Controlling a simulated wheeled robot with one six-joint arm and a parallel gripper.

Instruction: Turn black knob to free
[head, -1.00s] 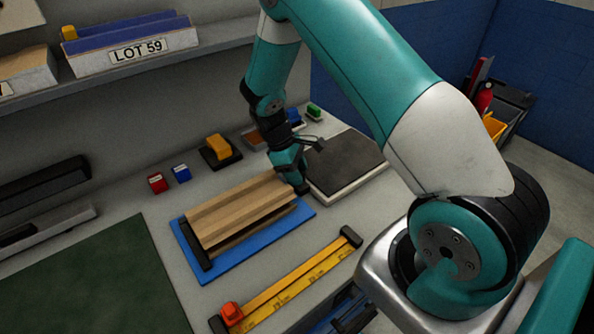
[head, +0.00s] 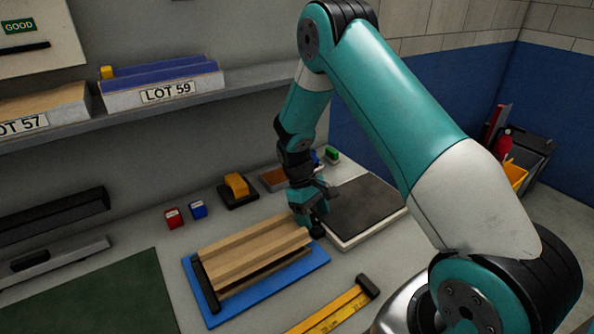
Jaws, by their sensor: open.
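A wooden panel (head: 252,249) with raised strips lies on a blue base (head: 272,292), with a black end bar (head: 206,282) across its left end. My gripper (head: 316,222) points down at the right end of the panel. It is open, but its fingers are small and dark here. A small black shape (head: 318,232) shows right at the fingertips. I cannot tell whether it is the black knob or part of my fingers. My gripper hides most of that end of the base, and no knob marking is readable.
A dark-topped slab (head: 365,205) lies close right of my gripper. A yellow rule (head: 330,312) lies in front. Red (head: 173,218) and blue (head: 198,209) blocks and a yellow-handled black block (head: 237,190) stand behind. A shelf (head: 130,116) with lot boxes runs along the wall.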

